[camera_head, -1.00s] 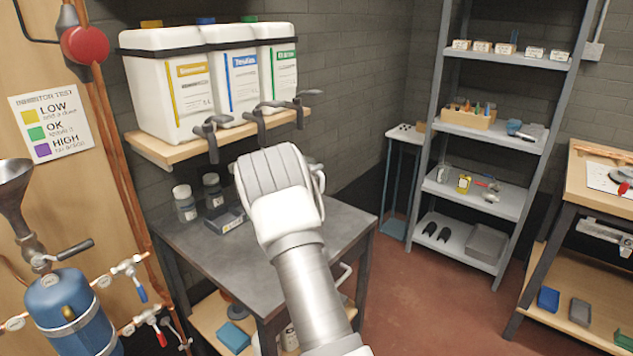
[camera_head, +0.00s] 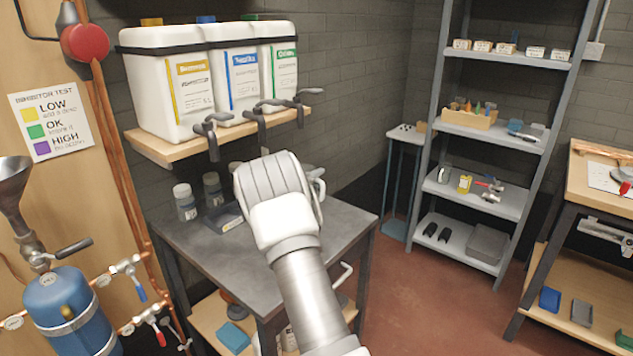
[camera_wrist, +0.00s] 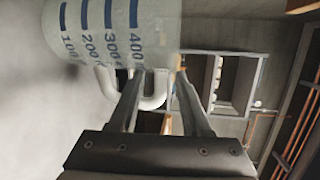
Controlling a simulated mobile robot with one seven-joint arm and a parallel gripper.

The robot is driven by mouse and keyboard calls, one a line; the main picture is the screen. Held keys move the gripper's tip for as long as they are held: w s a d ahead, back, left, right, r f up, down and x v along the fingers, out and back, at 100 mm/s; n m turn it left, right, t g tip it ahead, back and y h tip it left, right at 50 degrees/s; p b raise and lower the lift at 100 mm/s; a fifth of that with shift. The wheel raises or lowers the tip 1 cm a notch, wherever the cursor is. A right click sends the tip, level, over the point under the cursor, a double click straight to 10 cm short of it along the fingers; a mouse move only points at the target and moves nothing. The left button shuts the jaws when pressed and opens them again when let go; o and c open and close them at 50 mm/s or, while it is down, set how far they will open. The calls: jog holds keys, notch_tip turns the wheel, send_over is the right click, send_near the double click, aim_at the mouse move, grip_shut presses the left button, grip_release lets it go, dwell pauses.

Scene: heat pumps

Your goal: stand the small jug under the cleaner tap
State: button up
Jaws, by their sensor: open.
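The small jug (camera_wrist: 100,28) is translucent with blue volume marks and a pale handle (camera_wrist: 155,90). In the wrist view it fills the upper left, cut off by the top edge, and appears turned by the camera's roll. My gripper (camera_wrist: 160,78) is open, with its fingers at the handle; part of the handle shows between them, and contact cannot be told. In the head view my gripper (camera_head: 272,185) is over the grey bench and hides most of the jug. Above, three white containers with yellow (camera_head: 195,85), blue (camera_head: 242,75) and green labels have dark taps (camera_head: 210,128); label words are unclear.
The containers stand on a wooden wall shelf (camera_head: 165,150). Two lidded bottles (camera_head: 186,203) and a dark tray-like item stand at the back left of the grey bench (camera_head: 215,255). The bench's front is clear. A blue vessel and pipes are at left.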

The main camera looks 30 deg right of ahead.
jog(key=shift+r, duration=0.1)
jog(key=shift+r+p, duration=0.2)
jog(key=shift+p, duration=0.15)
jog(key=s+a+r+n+t+y, duration=0.1)
jog(key=s+a+r+n+y, duration=0.4)
jog(key=a, duration=0.5)
jog(key=s+a+r+n+t+y, duration=0.1)
jog(key=s+a+r+n+y, duration=0.2)
jog(key=s+a+r+n, duration=0.5)
jog(key=s+a+r+n+t+y, duration=0.1)
jog(key=s+a+r+n+y, duration=0.25)
jog(key=a, duration=0.85)
jog(key=s+a+f+n+g+y, duration=0.1)
jog(key=s+n, duration=0.6)
jog(key=s, duration=0.7)
jog(key=s+a+f+n+g, duration=0.3)
jog(key=s+n, duration=0.4)
jog(key=s, duration=0.8)
jog(key=shift+f+g+y, duration=0.35)
jog(key=shift+f+g, duration=0.1)
jog(key=shift+g, duration=0.75)
